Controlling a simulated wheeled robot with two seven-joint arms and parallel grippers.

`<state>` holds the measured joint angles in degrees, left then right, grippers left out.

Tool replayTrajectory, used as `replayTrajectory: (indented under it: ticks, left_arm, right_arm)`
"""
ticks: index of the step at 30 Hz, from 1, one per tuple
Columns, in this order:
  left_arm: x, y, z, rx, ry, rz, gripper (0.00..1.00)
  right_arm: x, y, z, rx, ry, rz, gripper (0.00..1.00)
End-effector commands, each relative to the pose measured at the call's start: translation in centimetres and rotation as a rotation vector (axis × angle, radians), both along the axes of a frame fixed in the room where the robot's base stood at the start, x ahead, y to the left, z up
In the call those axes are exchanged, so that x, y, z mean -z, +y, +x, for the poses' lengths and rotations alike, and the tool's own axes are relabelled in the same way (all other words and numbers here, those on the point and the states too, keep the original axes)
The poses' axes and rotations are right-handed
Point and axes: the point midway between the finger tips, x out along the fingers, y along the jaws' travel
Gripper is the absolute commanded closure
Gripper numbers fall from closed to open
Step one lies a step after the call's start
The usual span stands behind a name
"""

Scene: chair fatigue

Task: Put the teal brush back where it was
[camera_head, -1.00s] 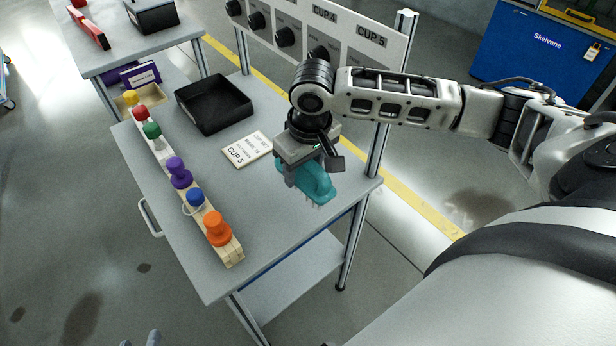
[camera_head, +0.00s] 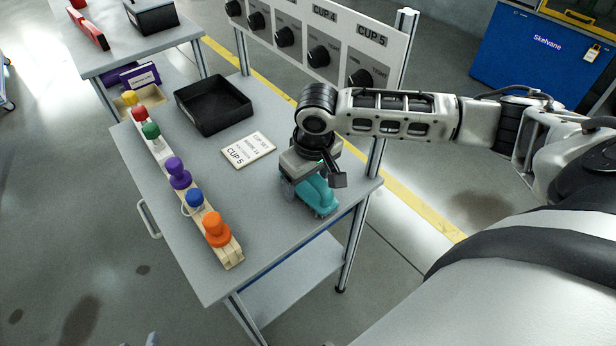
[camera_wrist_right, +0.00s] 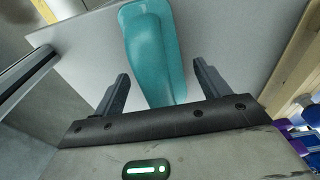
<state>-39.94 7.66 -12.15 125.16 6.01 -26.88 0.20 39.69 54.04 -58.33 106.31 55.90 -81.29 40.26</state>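The teal brush (camera_head: 319,198) rests on the grey workbench top (camera_head: 262,205), near its right corner. My right gripper (camera_head: 303,181) is just above and around it, hiding part of it. In the right wrist view the brush (camera_wrist_right: 152,50) lies between the two fingers of my right gripper (camera_wrist_right: 160,78), with a gap on each side, so the gripper is open. Of my left gripper (camera_head: 139,341) only small grey tips show at the bottom edge.
A CUP 5 card (camera_head: 248,150) and an empty black tray (camera_head: 213,104) lie beyond the brush. A wooden rack (camera_head: 229,250) with several coloured knobs runs along the left side. A panel with dials (camera_head: 330,45) stands along the back edge.

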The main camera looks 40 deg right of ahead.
Motion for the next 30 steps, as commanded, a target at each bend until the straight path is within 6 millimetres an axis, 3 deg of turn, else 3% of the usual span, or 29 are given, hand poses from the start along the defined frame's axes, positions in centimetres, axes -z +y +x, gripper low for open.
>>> replayTrajectory:
  ticks: [7, 21, 30]
  left_arm:
    - [0.1, 0.0, 0.1, -0.001, 0.001, 0.001, 0.64]
    - [-1.0, 0.2, 0.3, 0.002, 0.001, 0.024, 0.64]
    - [-0.5, 0.3, 0.0, 0.007, 0.014, 0.036, 0.64]
  right_arm:
    - [-1.1, 0.0, 0.0, -0.001, -0.002, 0.002, 0.25]
    - [-10.3, -0.1, -1.1, 0.000, -0.004, 0.000, 0.25]
    - [-12.2, -0.1, -1.5, 0.001, 0.000, 0.001, 0.25]
